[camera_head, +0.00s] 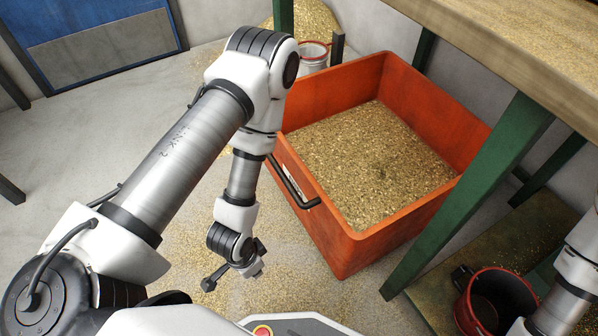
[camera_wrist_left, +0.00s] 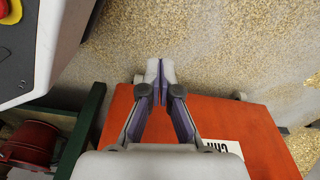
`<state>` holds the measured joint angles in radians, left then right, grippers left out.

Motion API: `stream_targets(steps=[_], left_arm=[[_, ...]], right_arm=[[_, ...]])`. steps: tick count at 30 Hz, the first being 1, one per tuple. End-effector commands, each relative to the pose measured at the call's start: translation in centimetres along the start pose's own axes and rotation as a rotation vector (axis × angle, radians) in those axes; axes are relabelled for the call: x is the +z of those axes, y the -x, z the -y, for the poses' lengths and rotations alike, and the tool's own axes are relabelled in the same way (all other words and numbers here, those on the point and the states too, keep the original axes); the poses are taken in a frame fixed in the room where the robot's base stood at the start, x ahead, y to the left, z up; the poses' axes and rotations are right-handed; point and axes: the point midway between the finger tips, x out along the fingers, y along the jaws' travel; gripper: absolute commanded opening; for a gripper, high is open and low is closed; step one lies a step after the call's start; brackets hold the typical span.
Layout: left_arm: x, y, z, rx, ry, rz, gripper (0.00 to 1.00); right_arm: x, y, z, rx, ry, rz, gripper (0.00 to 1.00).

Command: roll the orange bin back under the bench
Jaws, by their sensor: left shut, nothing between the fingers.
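The orange bin (camera_head: 372,250) is full of brass chips and stands on the floor, largely out in front of the bench (camera_head: 515,35). A black bar handle (camera_head: 292,186) is on its left wall. My left gripper (camera_head: 257,270) is low beside that wall, apart from the handle and empty. In the left wrist view its fingers (camera_wrist_left: 160,72) are shut together, with the bin's orange wall (camera_wrist_left: 225,120) and part of a white label behind them. I cannot tell whether the fingers touch the bin. My right arm shows at the right edge, its gripper out of frame.
A green bench leg (camera_head: 470,190) stands close by the bin's right side. A red bucket (camera_head: 497,297) is on the low shelf at lower right. A white pail (camera_head: 313,55) stands behind the bin.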

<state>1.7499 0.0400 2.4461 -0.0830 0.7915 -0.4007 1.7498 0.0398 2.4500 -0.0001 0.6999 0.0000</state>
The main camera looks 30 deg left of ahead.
Motion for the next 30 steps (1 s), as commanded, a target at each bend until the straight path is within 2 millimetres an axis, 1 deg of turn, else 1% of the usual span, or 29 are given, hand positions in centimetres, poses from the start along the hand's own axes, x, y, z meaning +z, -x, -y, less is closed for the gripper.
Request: stream_targets(steps=[5, 8, 10, 11, 12, 14, 15, 16, 17, 18, 20, 21, 23, 25, 27, 30], left_arm=[[-3.5, -0.1, -1.0, 0.033, -0.392, -0.161, 0.0], [-6.1, 0.3, -1.7, 0.034, -0.66, -0.311, 0.0], [-8.4, 0.9, -2.0, 0.008, -0.875, -0.46, 0.0], [-9.4, 1.4, -2.1, -0.016, -0.972, -0.536, 0.0], [-10.9, 2.2, -2.1, -0.067, -1.108, -0.653, 0.0], [-12.8, 4.1, -1.7, -0.196, -1.302, -0.85, 0.0], [-13.8, 5.7, -0.9, -0.321, -1.411, -0.982, 0.0], [-14.1, 7.1, -0.1, -0.434, -1.478, -1.076, 0.0], [-14.2, 8.5, 0.8, -0.554, -1.527, -1.156, 0.0], [-13.9, 10.2, 2.2, -0.702, -1.562, -1.236, 0.0], [-12.7, 12.1, 4.4, -0.877, -1.558, -1.308, 0.0], [-11.6, 13.0, 5.7, -0.949, -1.528, -1.332, 0.0], [-9.9, 13.4, 7.5, -1.001, -1.476, -1.331, 0.0], [-8.4, 13.2, 9.3, -1.036, -1.429, -1.283, 0.0], [-7.5, 13.0, 10.3, -1.051, -1.397, -1.251, 0.0], [-7.5, 12.7, 10.5, -1.052, -1.386, -1.24, 0.0]], right_arm=[[0.0, 0.0, 0.0, 0.0, 0.0, 0.0, 0.47], [0.0, 0.0, 0.0, 0.0, 0.0, 0.0, 0.47], [0.0, 0.0, 0.0, 0.0, 0.0, 0.0, 0.47], [0.0, 0.0, 0.0, 0.0, 0.0, 0.0, 0.47], [0.0, 0.0, 0.0, 0.0, 0.0, 0.0, 0.47], [0.0, -0.1, 0.0, 0.0, 0.0, -0.001, 0.47], [0.0, -0.1, 0.0, 0.0, 0.0, 0.0, 0.47], [0.0, -0.1, 0.0, 0.0, 0.0, 0.0, 0.47], [0.0, -0.1, 0.0, 0.0, 0.0, 0.0, 0.47], [0.0, -0.1, 0.0, 0.0, 0.0, 0.0, 0.47], [0.0, -0.1, 0.0, 0.0, 0.0, 0.0, 0.47], [0.0, -0.2, 0.0, 0.0, 0.0, 0.0, 0.47], [0.0, -0.2, 0.0, 0.0, 0.0, 0.0, 0.47], [0.0, -0.2, 0.0, 0.0, 0.0, 0.0, 0.47], [0.0, -0.2, 0.0, 0.0, 0.0, -0.001, 0.47], [0.0, -0.5, 0.0, 0.0, 0.0, -0.001, 0.47]])
